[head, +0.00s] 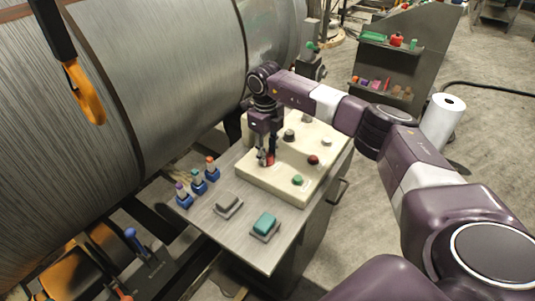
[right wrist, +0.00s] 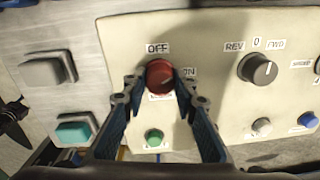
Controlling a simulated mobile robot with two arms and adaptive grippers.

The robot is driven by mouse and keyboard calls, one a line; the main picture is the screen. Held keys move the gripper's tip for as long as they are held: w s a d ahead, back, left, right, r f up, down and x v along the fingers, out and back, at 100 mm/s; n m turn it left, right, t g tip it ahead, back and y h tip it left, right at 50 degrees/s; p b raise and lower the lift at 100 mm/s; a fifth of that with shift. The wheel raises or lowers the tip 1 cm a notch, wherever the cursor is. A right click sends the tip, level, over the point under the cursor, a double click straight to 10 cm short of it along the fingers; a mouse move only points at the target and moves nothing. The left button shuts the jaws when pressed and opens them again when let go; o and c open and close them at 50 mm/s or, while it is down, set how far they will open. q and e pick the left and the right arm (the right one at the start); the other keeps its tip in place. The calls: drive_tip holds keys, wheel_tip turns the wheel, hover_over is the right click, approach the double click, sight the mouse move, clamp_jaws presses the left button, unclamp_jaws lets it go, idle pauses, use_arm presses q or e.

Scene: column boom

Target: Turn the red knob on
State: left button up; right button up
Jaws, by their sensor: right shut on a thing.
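The red knob (right wrist: 160,76) is on a cream control panel (right wrist: 215,95), with an OFF label above it and an ON label to its right. My right gripper (right wrist: 163,88) is shut on the knob, one finger on each side. Where the knob's mark points is not clear. In the head view my right gripper (head: 266,158) reaches down to the panel's near left part, and the fingers largely hide the knob. My left gripper is not in view.
A black REV/FWD knob (right wrist: 258,69) and a green button (right wrist: 153,138) are near the red knob. A grey switch (head: 228,205) and a teal switch (head: 265,224) are on the bench. Several small coloured-top items stand left. A large metal cylinder (head: 180,70) rises behind.

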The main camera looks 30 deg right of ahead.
drive_tip(key=m, duration=0.5)
drive_tip(key=shift+w+r, duration=0.1)
drive_tip(key=shift+m, duration=0.3)
idle(0.4)
drive_tip(key=o, duration=1.2)
drive_tip(key=shift+c, duration=0.2)
wheel_tip(320, 180, up, 12)
drive_tip(key=shift+a, duration=0.2)
